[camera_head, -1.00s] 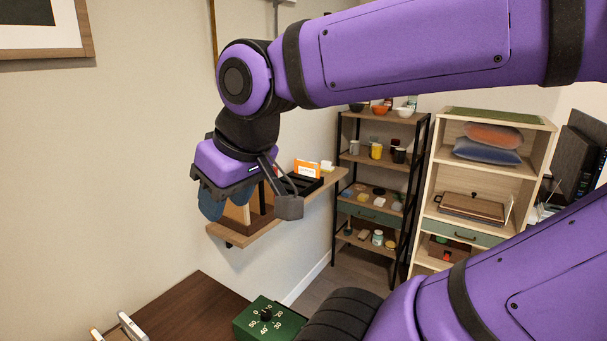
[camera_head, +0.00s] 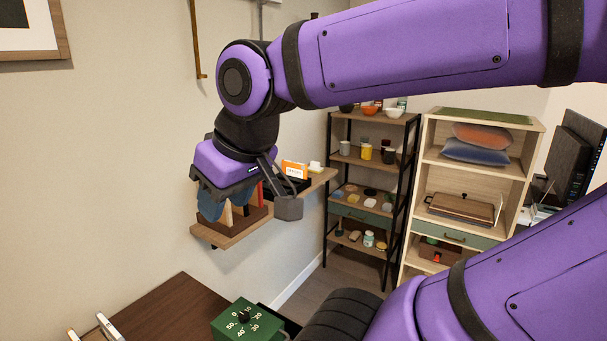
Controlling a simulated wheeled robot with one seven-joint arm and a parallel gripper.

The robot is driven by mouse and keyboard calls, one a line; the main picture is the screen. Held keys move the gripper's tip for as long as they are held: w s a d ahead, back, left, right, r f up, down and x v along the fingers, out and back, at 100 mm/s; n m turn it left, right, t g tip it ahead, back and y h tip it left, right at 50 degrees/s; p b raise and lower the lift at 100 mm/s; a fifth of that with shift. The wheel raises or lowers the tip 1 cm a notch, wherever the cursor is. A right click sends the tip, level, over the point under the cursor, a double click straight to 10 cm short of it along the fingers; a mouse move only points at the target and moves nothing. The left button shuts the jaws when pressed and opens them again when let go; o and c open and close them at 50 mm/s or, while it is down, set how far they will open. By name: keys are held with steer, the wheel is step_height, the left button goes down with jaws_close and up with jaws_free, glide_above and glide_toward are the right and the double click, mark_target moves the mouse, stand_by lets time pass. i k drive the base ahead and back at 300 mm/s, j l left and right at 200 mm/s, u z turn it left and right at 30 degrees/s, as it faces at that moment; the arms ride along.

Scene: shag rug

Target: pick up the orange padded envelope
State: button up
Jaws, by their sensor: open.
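An orange, flat-looking item with a white label (camera_head: 294,169) stands on the wall shelf, right of my gripper. It may be the orange padded envelope, but it is too small to be sure. My gripper (camera_head: 250,208) is open and points down in front of the left part of the wall shelf (camera_head: 228,238). A blue shape (camera_head: 209,205) shows at its left side, and wooden and red parts show between the fingers. The gripper hides much of that end of the shelf, and I cannot tell its gap to these things.
A dark rack (camera_head: 361,187) with cups and small items stands behind. A pale bookcase (camera_head: 472,180) at right holds an orange cushion (camera_head: 483,135) and a blue cushion (camera_head: 475,151). A green dial timer (camera_head: 246,320) sits by the brown table (camera_head: 165,308) below.

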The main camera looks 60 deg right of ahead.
mark_target(298, 169)
steer(key=k+l, duration=0.1)
steer(key=l, duration=0.3)
steer(key=k+l, duration=0.1)
steer(key=l, duration=0.35)
steer(key=k+l, duration=0.1)
steer(key=l, duration=0.3)
steer(key=k+l, duration=0.1)
steer(key=l, duration=0.3)
steer(key=k+l, duration=0.1)
steer(key=l, duration=0.3)
steer(key=i+l, duration=0.2)
steer(key=l, duration=0.2)
steer(key=i+l, duration=0.2)
steer(key=l, duration=0.25)
steer(key=i+l, duration=0.2)
steer(key=l, duration=0.2)
steer(key=i+l, duration=0.1)
steer(key=i, duration=0.25)
steer(key=i+l, duration=0.15)
steer(key=i, duration=0.2)
steer(key=z, duration=0.05)
